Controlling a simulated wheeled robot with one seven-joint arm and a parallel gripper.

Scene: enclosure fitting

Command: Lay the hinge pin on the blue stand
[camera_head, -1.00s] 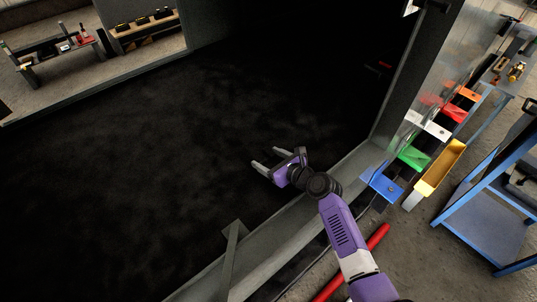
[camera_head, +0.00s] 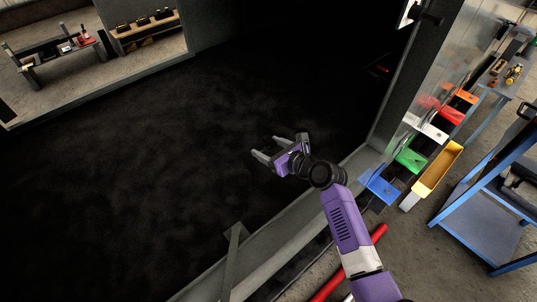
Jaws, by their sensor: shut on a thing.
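My gripper (camera_head: 266,148) is at the picture's centre, over the dark floor inside the enclosure. It points to the upper left, with its two grey fingers some way apart. I take it as shut on the hinge pin, but the pin is too small or dark to make out between the fingers. The blue stand (camera_head: 378,187) is to the right of and below my gripper, just outside the enclosure's sill. It is the nearest of a row of coloured stands. My gripper is well apart from it, and no pin shows on its top.
Green (camera_head: 409,160), white (camera_head: 433,133), red (camera_head: 452,115) and orange (camera_head: 466,97) stands continue the row. A yellow bin (camera_head: 438,168) and a blue cart (camera_head: 485,220) stand to the right. The grey sill (camera_head: 270,245) and door post (camera_head: 395,90) lie between enclosure and stands. A red bar (camera_head: 340,275) lies below.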

